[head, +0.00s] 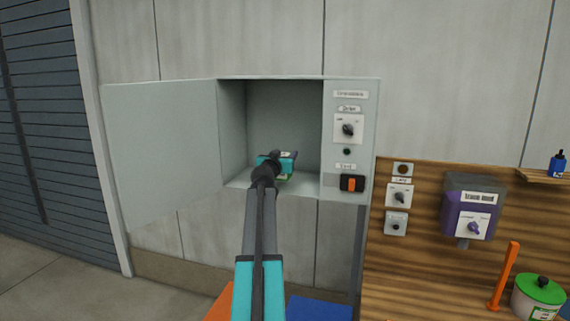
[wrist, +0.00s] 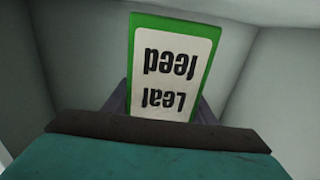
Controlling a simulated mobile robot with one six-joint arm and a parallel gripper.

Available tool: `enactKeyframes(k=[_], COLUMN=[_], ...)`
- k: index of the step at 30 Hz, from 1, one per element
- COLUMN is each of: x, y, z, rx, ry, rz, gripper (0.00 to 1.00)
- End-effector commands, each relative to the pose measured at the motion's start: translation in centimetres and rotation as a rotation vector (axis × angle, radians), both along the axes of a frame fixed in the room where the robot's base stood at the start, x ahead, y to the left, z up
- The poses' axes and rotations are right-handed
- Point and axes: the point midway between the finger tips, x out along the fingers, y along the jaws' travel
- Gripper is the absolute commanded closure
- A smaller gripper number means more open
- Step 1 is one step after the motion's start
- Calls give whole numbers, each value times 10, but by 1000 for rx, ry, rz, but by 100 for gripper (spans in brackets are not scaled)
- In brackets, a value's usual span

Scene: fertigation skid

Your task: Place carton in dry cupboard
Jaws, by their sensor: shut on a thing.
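The dry cupboard (head: 230,110) is a pale grey wall cabinet with its door (head: 160,150) swung open to the left. My gripper (head: 276,163) reaches into its compartment, low and near the middle. It is shut on the carton (head: 285,177), which is mostly hidden behind the gripper in the head view. In the wrist view the carton (wrist: 172,70) is green with a white label reading "Leaf feed", upside down in the picture. Grey cupboard walls surround it there. I cannot tell whether the carton touches the cupboard floor.
A control panel with a knob (head: 348,129) and an orange switch (head: 352,184) borders the opening on the right. A wooden bench carries an orange lever (head: 505,275) and a green-lidded pot (head: 538,298). A purple unit (head: 472,207) hangs above. The compartment looks otherwise empty.

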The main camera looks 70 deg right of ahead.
Motion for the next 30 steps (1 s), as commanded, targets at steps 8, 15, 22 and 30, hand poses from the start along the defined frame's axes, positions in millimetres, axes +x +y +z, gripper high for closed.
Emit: enactKeyframes(k=[8, 15, 22, 30], x=[0, 0, 0, 0], y=[1, 1, 0, 0], z=[-20, -32, -32, -36], rx=[0, -1, -1, 1], ry=[1, 0, 0, -1], rz=[2, 1, 1, 1], gripper=[82, 82, 82, 48])
